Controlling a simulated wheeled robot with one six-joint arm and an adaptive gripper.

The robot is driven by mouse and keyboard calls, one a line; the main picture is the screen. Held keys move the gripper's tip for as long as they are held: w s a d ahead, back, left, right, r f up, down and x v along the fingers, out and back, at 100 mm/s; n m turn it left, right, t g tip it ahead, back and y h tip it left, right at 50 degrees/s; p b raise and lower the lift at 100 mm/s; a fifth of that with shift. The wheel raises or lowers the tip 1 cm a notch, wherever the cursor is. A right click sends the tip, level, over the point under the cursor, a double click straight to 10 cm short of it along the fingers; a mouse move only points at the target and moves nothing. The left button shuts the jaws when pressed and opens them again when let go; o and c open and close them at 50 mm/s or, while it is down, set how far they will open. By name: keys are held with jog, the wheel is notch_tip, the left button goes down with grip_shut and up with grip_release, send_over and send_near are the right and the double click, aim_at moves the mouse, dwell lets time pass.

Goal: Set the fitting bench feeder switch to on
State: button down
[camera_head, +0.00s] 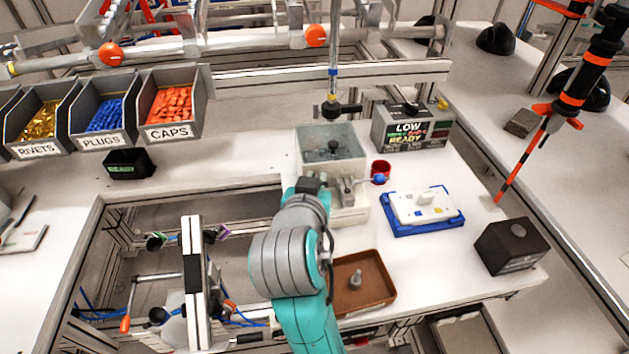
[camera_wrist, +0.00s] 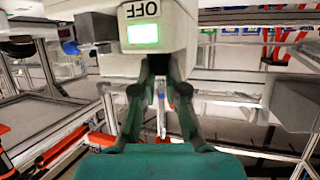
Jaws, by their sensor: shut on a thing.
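The bench feeder is a pale grey box with a clear-walled hopper (camera_head: 331,150) on the white bench, in the middle of the head view. Its lower housing fills the top of the wrist view (camera_wrist: 178,30), with an OFF label (camera_wrist: 138,9) above a lit green panel (camera_wrist: 143,34). My gripper (camera_wrist: 160,62) reaches up to the housing just below the green panel, its dark fingers close together. It is shut on the feeder switch, which is mostly hidden behind the fingertips. In the head view my wrist stands at the feeder's front left and hides the fingers.
A brown tray (camera_head: 380,293) lies in front. A display box (camera_head: 412,128) reading LOW and READY stands behind right. A dark block (camera_head: 510,246) sits at the right edge.

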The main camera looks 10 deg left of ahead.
jog(key=shift+d+f+n+g+y, duration=0.15)
jog(key=shift+n+g+y, duration=0.25)
jog(key=shift+n+y, duration=1.5)
jog(key=shift+y, duration=0.3)
jog(key=c, duration=1.2)
grip_release()
jog(key=shift+r, duration=5.05)
